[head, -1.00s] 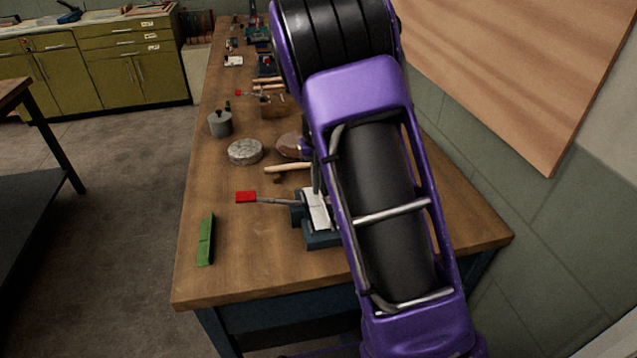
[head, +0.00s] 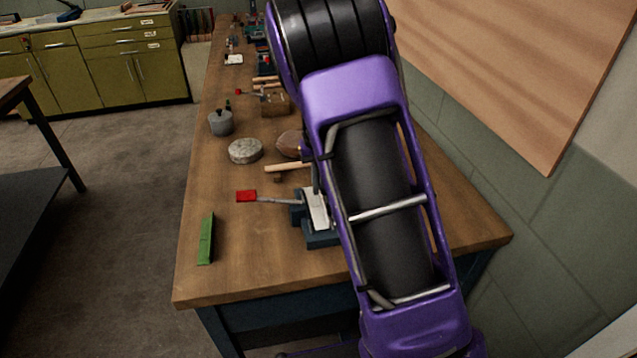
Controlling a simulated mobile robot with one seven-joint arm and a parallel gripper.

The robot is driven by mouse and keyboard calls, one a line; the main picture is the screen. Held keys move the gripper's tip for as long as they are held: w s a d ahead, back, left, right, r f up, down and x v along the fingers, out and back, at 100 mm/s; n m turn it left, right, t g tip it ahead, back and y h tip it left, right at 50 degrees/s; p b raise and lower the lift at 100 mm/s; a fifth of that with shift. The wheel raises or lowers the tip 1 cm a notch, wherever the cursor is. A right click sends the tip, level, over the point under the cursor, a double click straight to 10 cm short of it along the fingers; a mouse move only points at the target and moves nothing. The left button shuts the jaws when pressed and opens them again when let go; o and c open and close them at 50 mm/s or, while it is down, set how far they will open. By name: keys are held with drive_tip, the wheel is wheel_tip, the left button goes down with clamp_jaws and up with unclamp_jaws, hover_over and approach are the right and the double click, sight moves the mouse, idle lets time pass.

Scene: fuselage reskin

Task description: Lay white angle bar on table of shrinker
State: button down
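The shrinker (head: 322,238) is a dark blue tool near the front end of the wooden bench, with a lever ending in a red grip (head: 246,196) pointing left. A flat white piece (head: 317,212), which looks like the white angle bar, shows at the top of the shrinker. Its right part is hidden behind my purple arm. I cannot tell whether it rests on the shrinker's table or is held just above. A thin dark upright part shows just above the white piece, perhaps a finger of my gripper. The rest of my gripper is hidden by my arm.
A green bar (head: 206,239) lies at the bench's left front edge. A mallet (head: 289,167), a round grey disc (head: 245,151) and a grey pot (head: 221,122) stand behind the shrinker. More tools line the far bench. A wooden board (head: 520,70) is on the right wall.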

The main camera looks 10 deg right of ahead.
drive_tip(key=shift+f, duration=0.5)
drive_tip(key=c, duration=1)
unclamp_jaws()
